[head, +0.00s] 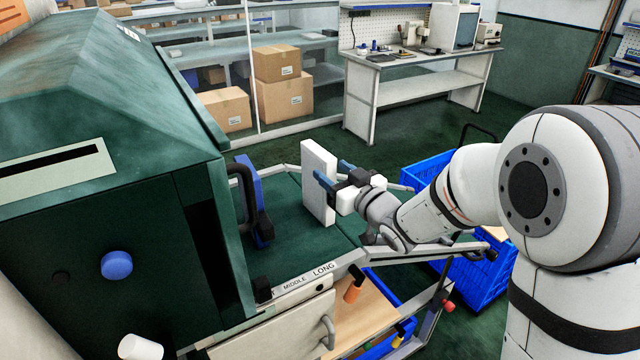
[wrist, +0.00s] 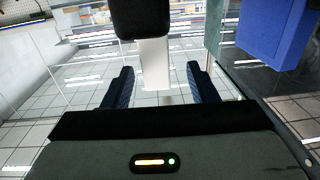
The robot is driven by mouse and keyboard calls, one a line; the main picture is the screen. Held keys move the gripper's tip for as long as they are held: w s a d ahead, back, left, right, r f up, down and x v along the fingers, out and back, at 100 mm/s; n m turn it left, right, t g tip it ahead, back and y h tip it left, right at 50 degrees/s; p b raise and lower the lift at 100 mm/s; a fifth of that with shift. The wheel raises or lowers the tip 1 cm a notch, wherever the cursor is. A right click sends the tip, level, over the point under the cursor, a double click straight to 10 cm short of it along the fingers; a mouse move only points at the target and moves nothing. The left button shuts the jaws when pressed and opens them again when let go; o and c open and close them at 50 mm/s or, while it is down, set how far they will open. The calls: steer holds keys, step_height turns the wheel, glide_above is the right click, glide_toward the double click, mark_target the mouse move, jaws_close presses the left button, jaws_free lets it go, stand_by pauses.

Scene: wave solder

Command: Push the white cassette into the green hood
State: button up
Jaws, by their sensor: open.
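The green hood (head: 110,130) fills the left of the head view, with a dark opening on its right side. The white cassette (head: 319,182) stands upright as a slab on the green bed (head: 290,245), apart from the hood and to its right. My gripper (head: 336,173) is at the cassette's right side, with its blue fingers spread. One finger overlaps the slab's edge in the picture; I cannot tell whether they touch. In the wrist view my gripper (wrist: 162,86) is open, with a pale upright piece and a black block showing between and beyond the fingers; I cannot tell which part these are.
A blue panel (head: 252,200) with a black handle (head: 240,190) stands between hood and cassette. A label strip reading MIDDLE and LONG (head: 305,278) runs along the bed's front edge. Rails flank the bed. A blue crate (head: 475,280) stands at right, with cartons (head: 285,98) behind.

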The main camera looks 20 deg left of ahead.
steer(key=p+x, duration=0.1)
steer(key=x, duration=0.3)
steer(key=shift+w, duration=0.25)
jaws_close()
stand_by(0.4)
